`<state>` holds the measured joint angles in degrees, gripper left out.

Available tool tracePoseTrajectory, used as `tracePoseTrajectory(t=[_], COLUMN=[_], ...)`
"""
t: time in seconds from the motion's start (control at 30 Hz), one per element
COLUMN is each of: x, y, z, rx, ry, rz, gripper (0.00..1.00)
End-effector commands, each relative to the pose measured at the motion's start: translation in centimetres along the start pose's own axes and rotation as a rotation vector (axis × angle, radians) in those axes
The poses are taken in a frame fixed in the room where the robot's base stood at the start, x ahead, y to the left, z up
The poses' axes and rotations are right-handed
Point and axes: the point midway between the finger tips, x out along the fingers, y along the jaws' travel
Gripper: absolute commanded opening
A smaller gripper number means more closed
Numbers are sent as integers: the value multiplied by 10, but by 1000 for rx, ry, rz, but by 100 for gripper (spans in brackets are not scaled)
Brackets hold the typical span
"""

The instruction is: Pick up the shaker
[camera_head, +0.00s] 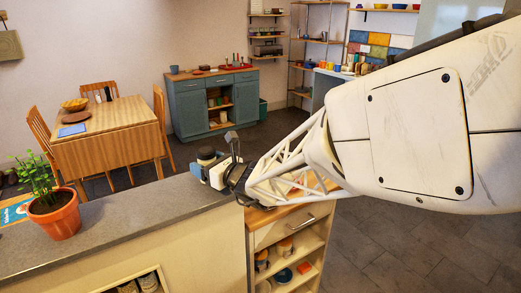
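My gripper (226,163) is at the end of the white arm, over the right end of the grey counter. Its fingers are small and seen from behind, so I cannot tell whether they are open or shut. A small dark rounded item with blue and white parts (207,154) shows just beyond the gripper; I cannot tell if it is the shaker or whether the gripper touches it. Two small dark upright items (103,95), shaker-like in shape, stand on the wooden dining table (130,128) at the left, well apart from the gripper.
A potted plant (58,217) stands on the grey counter (140,209) at the left. The counter between plant and gripper is clear. A wooden shelf unit (262,238) with crockery is below the arm. A yellow bowl (75,104) is on the dining table. A teal cabinet (190,110) stands behind.

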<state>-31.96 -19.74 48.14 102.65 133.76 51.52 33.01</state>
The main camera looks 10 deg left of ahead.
Motion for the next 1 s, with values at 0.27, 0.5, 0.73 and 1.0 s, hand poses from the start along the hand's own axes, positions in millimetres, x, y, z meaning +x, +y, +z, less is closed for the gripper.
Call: tracePoseTrajectory(t=[0.27, 0.5, 0.73, 1.0], x=[0, 0, 0, -1], y=[0, 0, 0, 0], z=[0, 1, 9, 39], rx=[0, 0, -2, -2], ry=[0, -1, -2, -3], rz=[0, 0, 1, 0], gripper=[29, 29, 29, 29])
